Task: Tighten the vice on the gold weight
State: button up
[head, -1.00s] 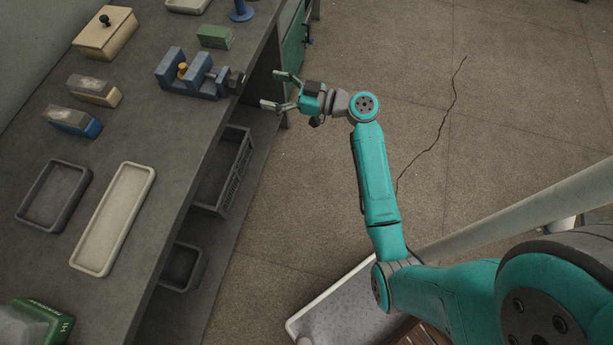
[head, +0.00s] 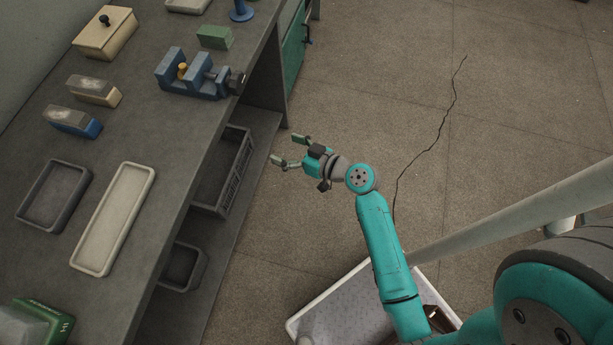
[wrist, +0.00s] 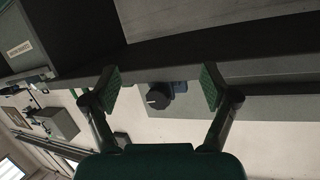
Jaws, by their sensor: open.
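The blue vice (head: 190,75) stands near the bench's right edge in the head view. The gold weight (head: 182,70) sits between its jaws; I cannot tell if both jaws touch it. The vice's dark knob (head: 236,83) sticks out at the bench edge. In the wrist view the knob (wrist: 159,96) shows between my fingers, some distance beyond them. My gripper (head: 287,149) is open and empty, off the bench edge, nearer the robot than the vice and apart from it.
The grey bench (head: 150,140) carries a green block (head: 214,37), a lidded box (head: 105,33), two brush-like blocks (head: 94,90), a dark tray (head: 54,196) and a cream tray (head: 113,219). A crate (head: 225,172) sits on the shelf below.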

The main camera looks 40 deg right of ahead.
jog(key=s+a+f+m+h, duration=0.1)
jog(key=s+f+m+h, duration=0.1)
jog(key=s, duration=0.8)
jog(key=shift+s+f+m+g+h, duration=0.2)
jog(key=shift+f+m+g+h, duration=0.15)
jog(key=shift+f+h, duration=0.6)
jog(key=shift+f, duration=0.1)
jog(key=shift+w+a, duration=0.1)
